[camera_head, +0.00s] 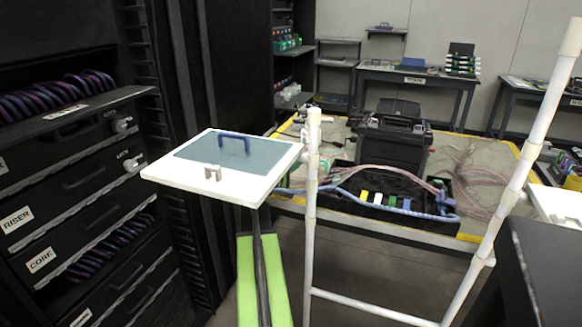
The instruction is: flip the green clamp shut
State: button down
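A small green piece (392,201), which looks like the green clamp, sits in a row of coloured pieces in a black tray (345,203) at the front of the yellow-edged table. A white piece (365,195) and a yellow piece (378,198) stand to its left, and a blue one (406,204) to its right. The green piece is too small to tell whether it is open or shut. My gripper is not in view.
A white pipe frame (310,200) stands in front of the table. A white board with a grey panel (190,150) and blue handle is at left, above a bright green upright. Black rack drawers (70,170) line the left. A black case (393,140) stands behind the tray.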

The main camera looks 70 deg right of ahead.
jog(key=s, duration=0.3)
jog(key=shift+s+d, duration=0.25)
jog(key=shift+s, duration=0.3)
